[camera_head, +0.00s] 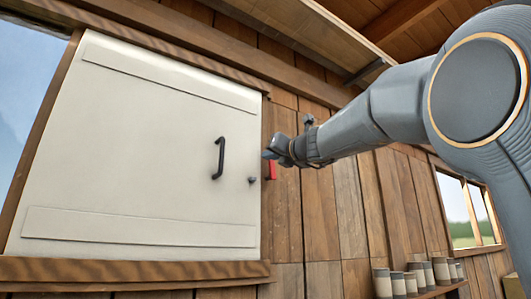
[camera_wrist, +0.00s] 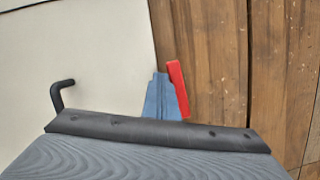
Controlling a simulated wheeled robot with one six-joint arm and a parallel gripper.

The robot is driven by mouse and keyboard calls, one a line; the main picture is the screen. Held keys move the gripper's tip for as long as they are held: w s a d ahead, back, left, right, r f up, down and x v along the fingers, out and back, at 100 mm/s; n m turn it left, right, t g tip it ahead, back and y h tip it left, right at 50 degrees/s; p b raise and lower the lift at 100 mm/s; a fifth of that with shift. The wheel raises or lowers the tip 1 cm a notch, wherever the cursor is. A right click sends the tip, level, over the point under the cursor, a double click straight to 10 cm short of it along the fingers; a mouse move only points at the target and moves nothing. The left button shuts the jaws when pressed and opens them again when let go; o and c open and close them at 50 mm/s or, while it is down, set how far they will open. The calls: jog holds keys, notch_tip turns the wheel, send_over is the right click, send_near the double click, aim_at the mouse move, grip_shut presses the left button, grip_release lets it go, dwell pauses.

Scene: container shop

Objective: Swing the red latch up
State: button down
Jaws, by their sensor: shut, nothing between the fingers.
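The red latch (camera_wrist: 177,86) stands nearly upright, slightly tilted, on the wooden wall beside the white panel's right edge in the wrist view. In the head view only a small part of the red latch (camera_head: 272,170) shows below my gripper (camera_head: 268,154). My gripper is shut and empty. In the wrist view its blue fingertips (camera_wrist: 161,97) are just left of the latch, very close to it; I cannot tell whether they touch. The white panel (camera_head: 140,150) is closed in its frame and carries a black handle (camera_head: 218,158) and a small dark knob (camera_head: 252,180).
A shelf with several jars (camera_head: 415,277) is at the lower right. A wooden overhang (camera_head: 310,35) is above my arm. A window (camera_head: 470,210) is at the far right. The plank wall (camera_head: 320,215) right of the latch is bare.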

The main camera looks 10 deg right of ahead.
jog(key=shift+w+d+r+m+h+p, duration=0.1)
jog(key=shift+d+r+m+h+p, duration=0.2)
jog(key=shift+m, duration=0.4)
jog(key=shift+f, duration=0.15)
jog(key=shift+a, duration=0.15)
jog(key=s+a+b, duration=0.1)
jog(key=s, duration=1)
jog(key=shift+s+a+b, duration=0.25)
jog(key=shift+a+b, duration=0.05)
jog(key=shift+b, duration=0.1)
jog(key=shift+f, duration=0.15)
